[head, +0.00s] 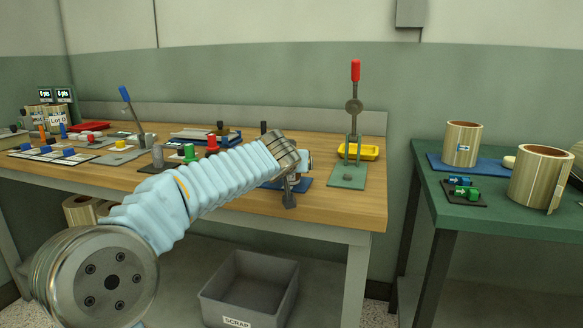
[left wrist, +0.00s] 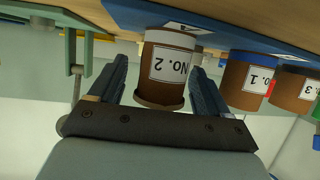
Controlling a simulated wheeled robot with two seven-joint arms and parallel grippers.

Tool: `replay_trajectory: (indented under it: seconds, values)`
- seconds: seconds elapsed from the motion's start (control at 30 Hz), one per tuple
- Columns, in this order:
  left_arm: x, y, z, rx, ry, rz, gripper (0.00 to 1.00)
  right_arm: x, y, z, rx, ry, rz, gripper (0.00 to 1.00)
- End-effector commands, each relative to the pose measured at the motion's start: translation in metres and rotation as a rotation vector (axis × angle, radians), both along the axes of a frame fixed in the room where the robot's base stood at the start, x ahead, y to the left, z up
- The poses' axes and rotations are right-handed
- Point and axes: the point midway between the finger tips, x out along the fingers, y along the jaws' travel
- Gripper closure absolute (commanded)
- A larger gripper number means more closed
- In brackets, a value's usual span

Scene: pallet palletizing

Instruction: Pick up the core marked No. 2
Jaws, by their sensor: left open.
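The core marked No. 2 (left wrist: 165,85) is a brown cylinder with a white label. It shows upside down in the left wrist view, with its far end by the blue mat (left wrist: 215,42). My left gripper (left wrist: 158,66) is open, with one finger on each side of this core; contact is not clear. In the head view my left gripper (head: 291,190) is at the wooden bench's front edge, and the arm hides the No. 2 core. The No. 1 core (left wrist: 243,82) and No. 3 core (left wrist: 293,92) stand to its right in the wrist view. My right gripper is not in view.
A green press with a red handle (head: 355,120) and a yellow tray (head: 360,151) stand right of the gripper. A grey scrap bin (head: 248,290) is below the bench. A green table (head: 480,222) with label rolls is at right.

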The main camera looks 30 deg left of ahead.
Motion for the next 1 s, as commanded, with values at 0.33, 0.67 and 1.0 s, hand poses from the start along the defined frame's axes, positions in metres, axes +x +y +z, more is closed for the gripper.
replay_trajectory:
  seconds: [0.33, 0.67, 1.0]
  values:
    - [0.0046, 0.0023, -0.0025, 0.0, -0.001, 0.0, 0.32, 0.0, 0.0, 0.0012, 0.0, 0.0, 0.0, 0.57]
    - [0.0045, 0.0021, -0.0024, 0.0, -0.001, 0.0, 0.78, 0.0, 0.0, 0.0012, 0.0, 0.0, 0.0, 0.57]
    - [0.0047, 0.002, 0.0062, 0.0, -0.001, 0.0, 0.78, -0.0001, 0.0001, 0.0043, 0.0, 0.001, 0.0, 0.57]
